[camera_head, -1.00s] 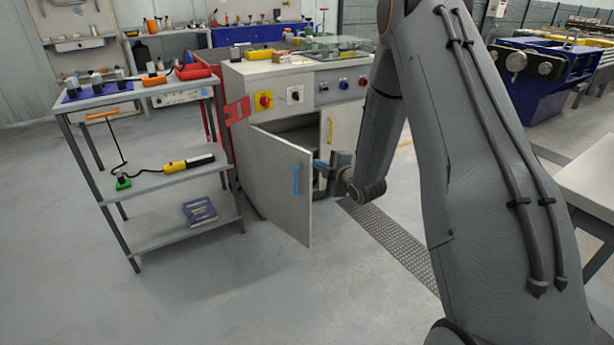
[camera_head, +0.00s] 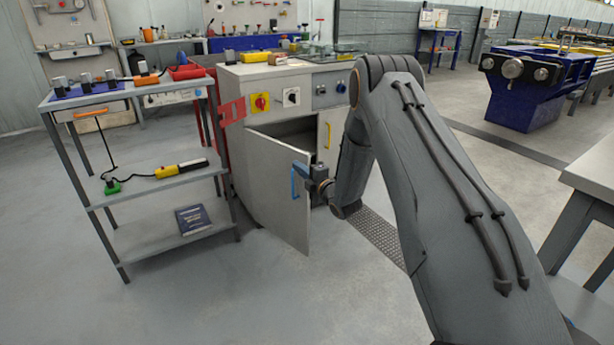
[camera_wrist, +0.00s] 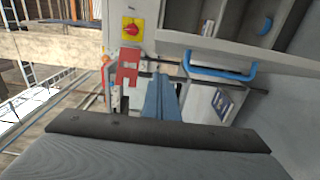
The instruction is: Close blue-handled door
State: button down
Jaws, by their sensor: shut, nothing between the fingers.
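The blue-handled door (camera_head: 270,175) is a grey cabinet door standing partly open, swung out from the cabinet's front. Its blue handle (camera_head: 293,183) is near the free edge and also shows in the wrist view (camera_wrist: 220,72). My gripper (camera_head: 300,168) is at the door's free edge, beside the upper part of the handle. In the wrist view its blue-grey fingers (camera_wrist: 160,98) are shut and empty, left of the handle in the picture. I cannot tell whether they touch the door. The cabinet (camera_head: 270,75) is dark inside behind the door.
A second door with a yellow handle (camera_head: 328,135) is closed on the right. A red bracket (camera_head: 232,111) and a red-yellow switch (camera_head: 260,102) are on the cabinet. A shelf trolley (camera_head: 140,245) stands close on the left. Floor before the door is clear.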

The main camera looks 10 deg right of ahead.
aim_at(306, 163)
jog(key=shift+w+d, duration=1.4)
jog(key=shift+d, duration=0.2)
jog(key=shift+w+b, duration=0.1)
jog(key=shift+b, duration=0.3)
